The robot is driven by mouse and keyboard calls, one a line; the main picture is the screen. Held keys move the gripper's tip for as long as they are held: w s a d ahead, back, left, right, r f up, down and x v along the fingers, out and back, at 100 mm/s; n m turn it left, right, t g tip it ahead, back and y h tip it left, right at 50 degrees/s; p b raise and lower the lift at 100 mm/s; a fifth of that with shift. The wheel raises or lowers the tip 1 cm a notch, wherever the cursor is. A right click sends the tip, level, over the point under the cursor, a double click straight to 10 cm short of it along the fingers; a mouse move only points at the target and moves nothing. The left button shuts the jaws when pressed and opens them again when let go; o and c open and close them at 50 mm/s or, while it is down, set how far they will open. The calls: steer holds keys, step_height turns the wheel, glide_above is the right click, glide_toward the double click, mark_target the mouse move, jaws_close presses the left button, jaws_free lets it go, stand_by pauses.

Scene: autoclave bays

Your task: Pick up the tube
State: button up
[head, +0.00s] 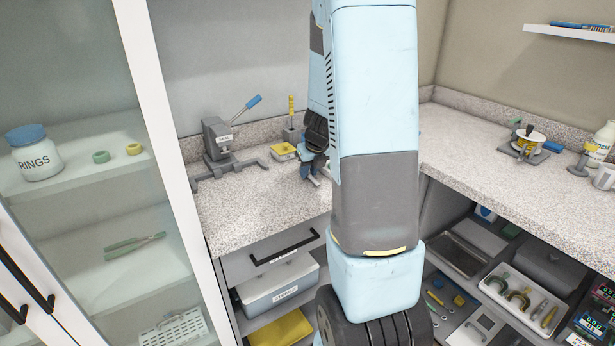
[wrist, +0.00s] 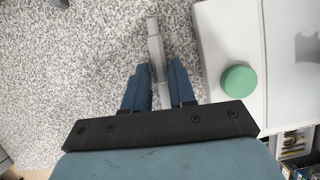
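My gripper (wrist: 159,68) points down over the speckled counter, with a blue finger on each side of a slim pale grey piece. This grey piece (wrist: 153,40) looks like the tube. In the head view my gripper (head: 316,172) is low at the counter, partly behind my arm. The tube cannot be made out clearly there.
A grey press (head: 218,142) with a blue-handled lever stands left on the counter (head: 255,210). A small yellow tray (head: 283,152) sits behind my gripper. In the wrist view a white surface with a green disc (wrist: 238,80) lies close on the right. A glass cabinet (head: 95,190) borders the left.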

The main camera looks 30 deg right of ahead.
jaws_close()
steer(key=shift+r, duration=0.1)
